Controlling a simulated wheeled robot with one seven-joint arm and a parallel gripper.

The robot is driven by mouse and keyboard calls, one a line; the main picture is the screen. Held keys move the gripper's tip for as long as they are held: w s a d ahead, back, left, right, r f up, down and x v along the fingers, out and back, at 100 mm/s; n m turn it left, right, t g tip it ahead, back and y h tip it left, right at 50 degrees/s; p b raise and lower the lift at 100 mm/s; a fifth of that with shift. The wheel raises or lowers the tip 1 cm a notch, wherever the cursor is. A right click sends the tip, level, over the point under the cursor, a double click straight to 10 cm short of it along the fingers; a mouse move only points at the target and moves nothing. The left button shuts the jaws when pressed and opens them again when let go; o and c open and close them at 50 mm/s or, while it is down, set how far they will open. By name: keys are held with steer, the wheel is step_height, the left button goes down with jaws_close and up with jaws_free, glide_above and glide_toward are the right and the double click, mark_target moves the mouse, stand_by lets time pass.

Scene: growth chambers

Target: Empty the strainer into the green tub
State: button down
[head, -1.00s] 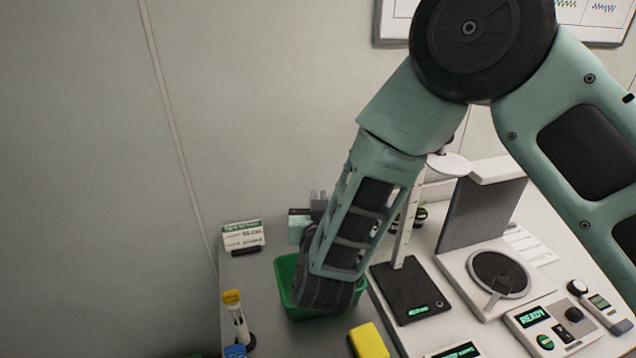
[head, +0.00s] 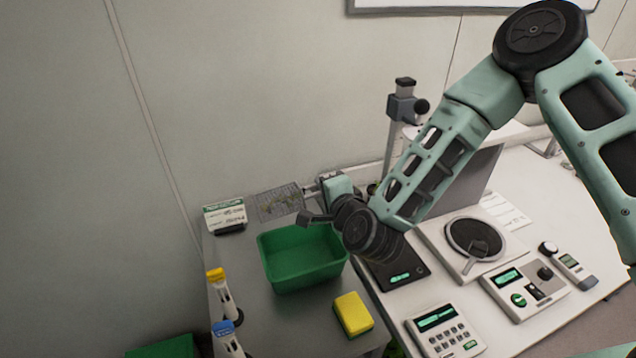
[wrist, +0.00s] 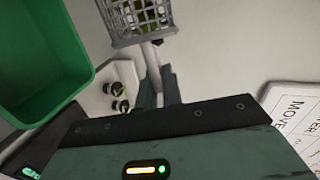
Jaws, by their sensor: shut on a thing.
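The strainer (head: 278,203) is a grey wire-mesh basket with a few green bits in it, seen at the back of the counter beyond the green tub (head: 266,262). My gripper (head: 318,190) is shut on the strainer's handle, to the right of the basket. In the wrist view, my gripper's fingers (wrist: 158,88) close around the grey handle and the strainer (wrist: 140,32) hangs at the top, with green bits showing through its mesh. The green tub (wrist: 85,75) is to its left there. In the head view the tub's visible inside looks empty.
A yellow sponge (head: 352,314) lies in front of the tub. Capped tubes (head: 222,292) stand at the left, and a label stand (head: 225,216) is behind them. A black-based stand (head: 400,274), a round-plated device (head: 474,238) and a keypad box (head: 442,328) are at the right.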

steer(key=shift+s+a+f+m+y+b, duration=0.15)
steer(key=shift+f+m+y+b, duration=0.5)
steer(key=shift+m+b, duration=0.6)
steer(key=shift+w+a+f+m+y+b, duration=0.15)
steer(key=shift+f+m+y+b, duration=0.25)
steer(key=shift+f+m+b, duration=0.65)
steer(key=shift+s+a+f+m+y+b, duration=0.15)
steer(key=shift+f+m+y+b, duration=0.35)
steer(key=shift+m+b, duration=0.95)
steer(key=shift+r+n, duration=0.1)
steer(key=shift+n, duration=0.15)
